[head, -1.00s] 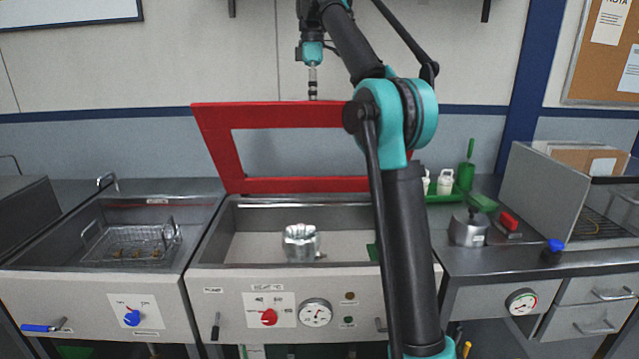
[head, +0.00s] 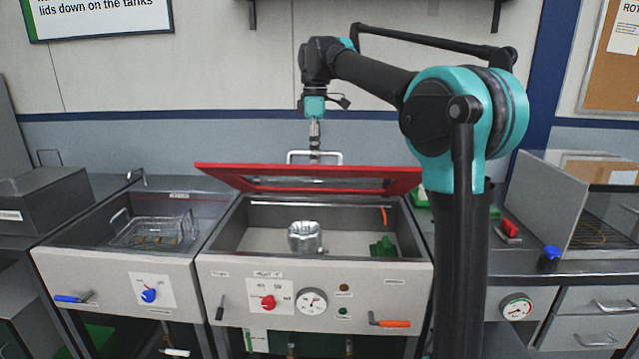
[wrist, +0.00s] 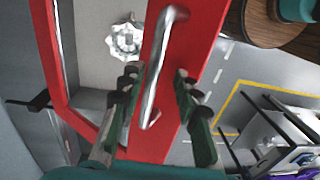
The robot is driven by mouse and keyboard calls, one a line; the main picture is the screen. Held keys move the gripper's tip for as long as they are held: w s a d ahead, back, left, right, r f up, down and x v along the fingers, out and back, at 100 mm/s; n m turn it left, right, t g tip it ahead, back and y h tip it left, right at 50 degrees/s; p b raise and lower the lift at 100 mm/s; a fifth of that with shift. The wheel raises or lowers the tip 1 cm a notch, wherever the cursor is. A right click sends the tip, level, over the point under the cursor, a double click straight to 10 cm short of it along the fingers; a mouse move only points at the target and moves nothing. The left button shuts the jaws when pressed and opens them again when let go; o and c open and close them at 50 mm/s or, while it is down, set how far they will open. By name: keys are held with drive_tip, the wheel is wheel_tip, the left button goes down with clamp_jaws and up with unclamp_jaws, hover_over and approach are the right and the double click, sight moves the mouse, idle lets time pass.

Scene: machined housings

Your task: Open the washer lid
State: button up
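The washer (head: 222,262) is the middle tank, with a red-framed lid (head: 400,180) hinged at its back. The lid stands partly raised, tilted toward me at a low angle, so the basin shows below it. The lid's metal bar handle (head: 338,157) is on its upper side; it also shows in the wrist view (wrist: 163,60). My gripper (head: 314,150) is over the handle. In the wrist view its dark green fingers (wrist: 157,85) are apart, with the bar between them and gaps seeming to show on both sides. A silver casting (head: 304,237) sits inside the basin.
A green piece (head: 383,247) lies in the basin's right side. A left tank (head: 110,261) holds a wire basket (head: 153,230). The washer front has a red knob (head: 268,302), a gauge (head: 311,301) and an orange-handled lever (head: 391,323). A counter stands right.

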sight(314, 171)
drive_tip(key=s+f, duration=0.1)
drive_tip(key=f, duration=0.1)
drive_tip(key=s+f, duration=0.3)
drive_tip(key=f, duration=0.1)
drive_tip(key=shift+s, duration=0.2)
drive_tip(key=shift+c, duration=0.6)
